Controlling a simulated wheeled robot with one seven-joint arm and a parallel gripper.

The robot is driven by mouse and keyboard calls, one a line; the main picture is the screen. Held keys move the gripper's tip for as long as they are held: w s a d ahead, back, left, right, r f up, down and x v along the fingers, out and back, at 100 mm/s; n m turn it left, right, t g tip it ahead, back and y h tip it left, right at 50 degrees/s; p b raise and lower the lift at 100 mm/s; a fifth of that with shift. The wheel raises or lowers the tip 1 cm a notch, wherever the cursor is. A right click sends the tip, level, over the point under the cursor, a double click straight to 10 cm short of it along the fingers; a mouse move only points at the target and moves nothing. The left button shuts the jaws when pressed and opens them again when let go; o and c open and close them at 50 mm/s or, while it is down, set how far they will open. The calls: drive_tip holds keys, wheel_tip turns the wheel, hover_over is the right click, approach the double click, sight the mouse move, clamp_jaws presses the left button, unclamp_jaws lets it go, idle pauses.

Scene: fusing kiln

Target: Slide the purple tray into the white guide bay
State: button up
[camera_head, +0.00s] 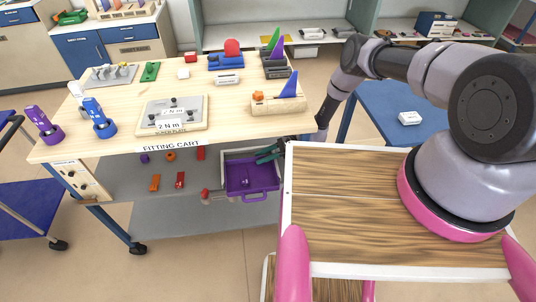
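The purple tray (252,189) is at the right end of the fitting cart's lower level, below the wooden top. A pale frame, which looks like the white guide bay (232,153), shows behind and along the left of the tray. The tray overlaps this frame in the picture; how deep it sits in it I cannot tell. My gripper (269,154) reaches in from the right, at the tray's upper right rim. Its fingers are small and dark, and I cannot tell whether they touch or grip the tray. My wooden deck hides part of my wrist.
The fitting cart's wooden top (130,120) overhangs the lower shelf (200,215). Several small red, orange and purple parts lie left of the tray, with a red-ended cylinder (207,195) close beside it. A blue table (395,112) stands behind my arm.

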drive_tip(key=shift+c, duration=0.3)
clamp_jaws()
idle(1.2)
